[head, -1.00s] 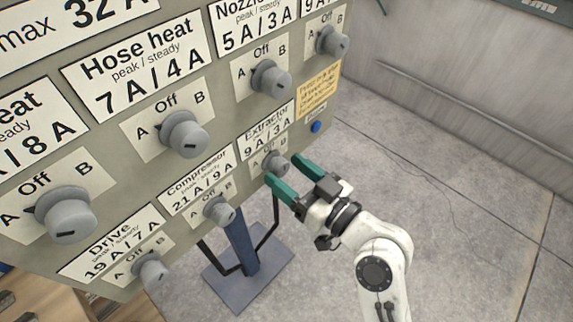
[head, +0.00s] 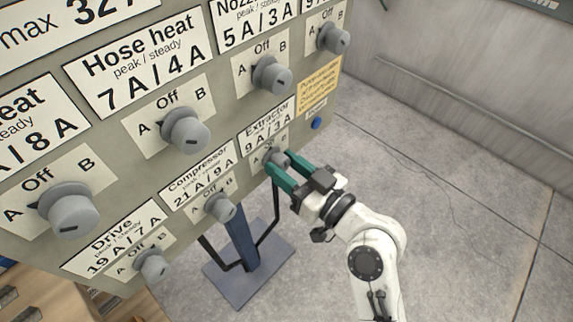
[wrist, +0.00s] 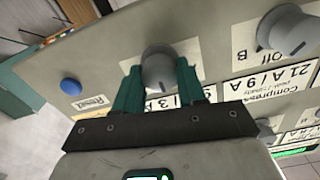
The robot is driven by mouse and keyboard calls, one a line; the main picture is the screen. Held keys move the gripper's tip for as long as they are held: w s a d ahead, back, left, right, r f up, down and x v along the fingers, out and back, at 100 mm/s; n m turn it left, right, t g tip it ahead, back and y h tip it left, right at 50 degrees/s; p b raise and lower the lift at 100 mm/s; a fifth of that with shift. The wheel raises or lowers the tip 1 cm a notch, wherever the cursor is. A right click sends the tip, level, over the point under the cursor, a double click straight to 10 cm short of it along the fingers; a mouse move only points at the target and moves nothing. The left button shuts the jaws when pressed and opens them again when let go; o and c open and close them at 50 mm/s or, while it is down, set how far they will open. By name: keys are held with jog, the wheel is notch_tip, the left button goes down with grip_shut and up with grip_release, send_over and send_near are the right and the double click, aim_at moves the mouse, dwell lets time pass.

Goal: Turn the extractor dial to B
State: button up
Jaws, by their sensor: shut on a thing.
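The extractor dial (head: 277,157) is a grey knob low on the panel, under the label "Extractor 9 A / 3 A" (head: 267,127). My gripper (head: 282,167) reaches it from the lower right, and its green fingers are shut on the dial. In the wrist view the dial (wrist: 158,68) sits between the two green fingertips (wrist: 158,85). The fingers cover most of the dial's plate, so I cannot tell which letter its pointer faces.
The compressor dial (head: 220,208) is close by at the lower left, and the nozzle dial (head: 272,76) is above. A blue reset button (head: 316,123) is to the right. The blue stand (head: 246,245) is below the panel. The floor at right is clear.

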jog(key=shift+c, duration=0.3)
jog(key=m+p, duration=0.1)
jog(key=m, duration=0.3)
jog(key=shift+d+r+m+p, duration=0.1)
jog(key=shift+m+p, duration=1)
jog(key=shift+m, duration=1.2)
jog(key=o, duration=1.1)
jog(key=shift+c, duration=0.2)
jog(key=b+v, duration=0.2)
jog(key=v, duration=0.8)
jog(key=shift+s+d+b, duration=0.2)
jog(key=shift+d+b, duration=0.1)
